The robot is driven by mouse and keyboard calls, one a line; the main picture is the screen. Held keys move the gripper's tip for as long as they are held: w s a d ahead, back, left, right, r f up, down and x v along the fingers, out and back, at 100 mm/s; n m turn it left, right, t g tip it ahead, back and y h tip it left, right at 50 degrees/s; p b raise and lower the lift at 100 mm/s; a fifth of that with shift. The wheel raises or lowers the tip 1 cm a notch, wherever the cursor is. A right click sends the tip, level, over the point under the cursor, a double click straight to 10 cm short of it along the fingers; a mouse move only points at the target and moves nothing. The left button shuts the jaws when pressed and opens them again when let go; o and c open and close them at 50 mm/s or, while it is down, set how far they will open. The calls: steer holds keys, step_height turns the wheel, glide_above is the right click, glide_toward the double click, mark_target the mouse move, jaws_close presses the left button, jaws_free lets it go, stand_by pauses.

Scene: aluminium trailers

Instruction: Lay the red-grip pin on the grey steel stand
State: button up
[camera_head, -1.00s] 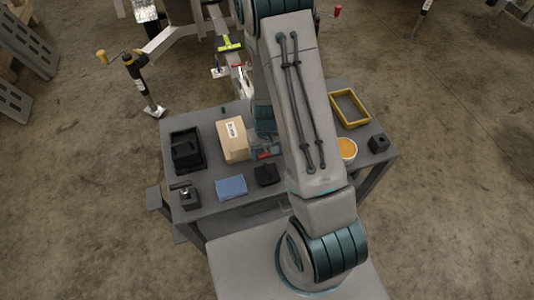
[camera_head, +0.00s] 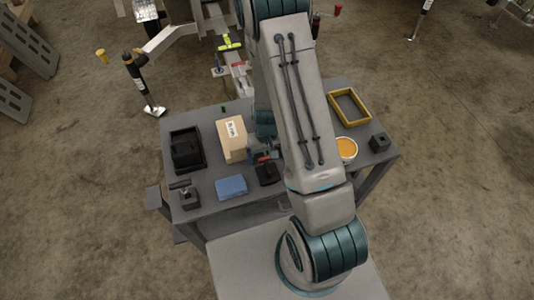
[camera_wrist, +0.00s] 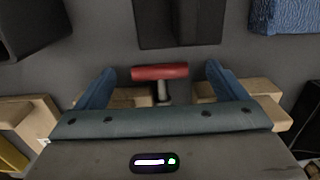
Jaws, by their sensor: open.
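The red-grip pin (camera_wrist: 160,72) shows in the wrist view as a red crossbar with a short metal shank. In the head view, its red grip (camera_head: 265,158) shows small beside a black block. My gripper (camera_wrist: 161,84) is open, with one blue finger on each side of the pin and a gap between each finger and the grip. The pin's lower end is hidden by the gripper body.
The black block (camera_head: 268,174) is just near-side of the pin. A blue cloth (camera_head: 231,187), a cardboard box (camera_head: 231,140) and a black tray (camera_head: 187,150) are to the left. A yellow frame (camera_head: 349,107), an orange-filled tub (camera_head: 346,149) and a dark cube (camera_head: 380,142) are to the right.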

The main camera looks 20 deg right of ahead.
step_height(320, 180, up, 13)
steer(key=p, duration=0.1)
steer(key=s+a+r+t, duration=0.1)
steer(key=s+r, duration=0.5)
steer(key=r, duration=0.4)
steer(key=s+r+t, duration=0.2)
steer(key=s+r, duration=0.4)
steer(key=r, duration=0.4)
steer(key=shift+s+a+r, duration=0.25)
steer(key=shift+a, duration=0.1)
